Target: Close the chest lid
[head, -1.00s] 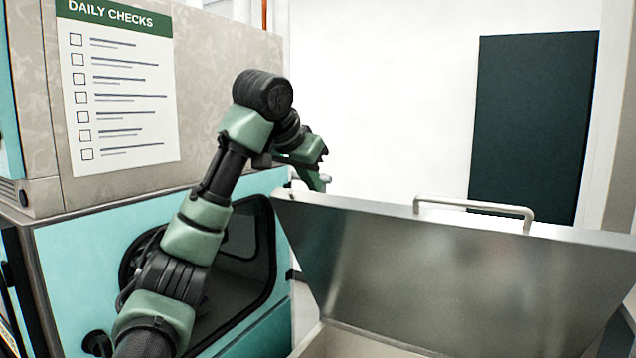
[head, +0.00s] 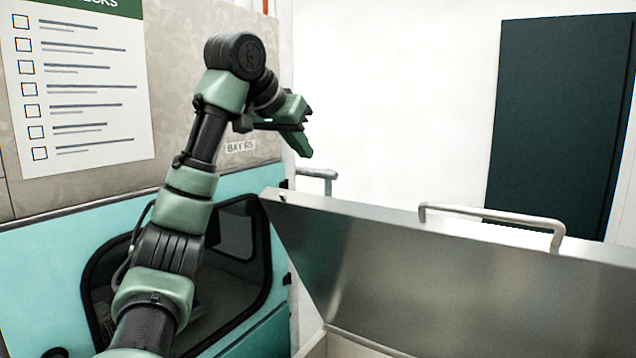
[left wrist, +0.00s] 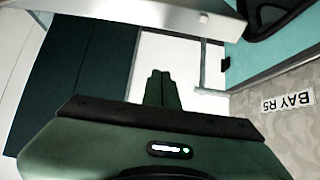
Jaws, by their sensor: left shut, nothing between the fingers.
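The chest lid (head: 450,275) is a silver metal panel that stands raised and tilted in the head view, with a pale bar handle (head: 495,215) on its top edge. Part of the chest's pale rim (head: 350,345) shows below it. My left gripper (head: 303,148) is shut and empty, above and beyond the lid's upper left corner, apart from it. In the left wrist view its closed green fingers (left wrist: 160,88) point away, and a silver edge, probably the lid's (left wrist: 140,14), crosses the top. My right gripper is not in view.
A teal machine (head: 60,250) with a dark window stands at left, below a beige panel with a checklist (head: 80,90). A grey rail (head: 318,175) sticks out behind the lid's corner. A dark panel (head: 560,120) is on the white wall. The space above the lid is clear.

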